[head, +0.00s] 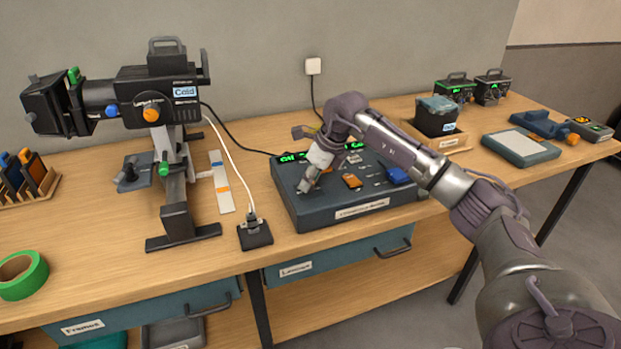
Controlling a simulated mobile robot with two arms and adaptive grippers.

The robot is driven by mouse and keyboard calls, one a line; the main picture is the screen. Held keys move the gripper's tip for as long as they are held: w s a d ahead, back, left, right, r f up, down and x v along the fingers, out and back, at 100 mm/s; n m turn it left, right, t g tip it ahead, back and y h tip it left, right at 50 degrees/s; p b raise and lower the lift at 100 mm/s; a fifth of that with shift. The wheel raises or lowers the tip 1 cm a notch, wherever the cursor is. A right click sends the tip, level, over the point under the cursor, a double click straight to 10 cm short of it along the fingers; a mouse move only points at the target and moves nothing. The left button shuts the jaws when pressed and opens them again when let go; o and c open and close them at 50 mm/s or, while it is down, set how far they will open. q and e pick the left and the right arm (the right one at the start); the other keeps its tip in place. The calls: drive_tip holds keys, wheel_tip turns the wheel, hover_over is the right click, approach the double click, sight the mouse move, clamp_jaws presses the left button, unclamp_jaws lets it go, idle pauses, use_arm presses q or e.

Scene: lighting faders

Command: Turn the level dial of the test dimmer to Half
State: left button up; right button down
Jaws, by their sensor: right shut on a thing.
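The test dimmer (300,215) is a dark grey-blue box on the workbench with green lit displays along its back edge. An orange control (352,181) and a blue control (397,175) show on its top. My right gripper (305,187) reaches down to the left part of the dimmer's top. It is shut on what appears to be the level dial, which the fingers hide. The dial's pointer and its marks cannot be read. My left gripper is not in view.
A spotlight on a stand (170,150) is at the left of the dimmer, with a small black socket box (254,235) between them. A roll of green tape (22,275) lies front left. A wooden tray (455,142) and a grey pad (521,147) are to the right.

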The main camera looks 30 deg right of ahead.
drive_tip(key=m+h, duration=0.1)
drive_tip(key=m, duration=0.3)
drive_tip(key=shift+a+t, duration=0.1)
drive_tip(key=shift+t, duration=0.2)
drive_tip(key=m+h, duration=0.1)
drive_tip(key=m, duration=0.2)
drive_tip(key=shift+a+m+h, duration=0.1)
drive_tip(key=shift+m+h, duration=0.2)
drive_tip(key=shift+h, duration=0.1)
drive_tip(key=m+h, duration=0.1)
drive_tip(key=m, duration=0.1)
drive_tip(key=m+g+h+b, duration=0.1)
drive_tip(key=m, duration=0.2)
drive_tip(key=shift+w+a+r, duration=0.1)
drive_tip(key=shift+m+g+h+b, duration=0.3)
drive_tip(key=shift+m+g+h, duration=0.2)
drive_tip(key=shift+m, duration=1.6)
drive_tip(key=c, duration=0.9)
unclamp_jaws()
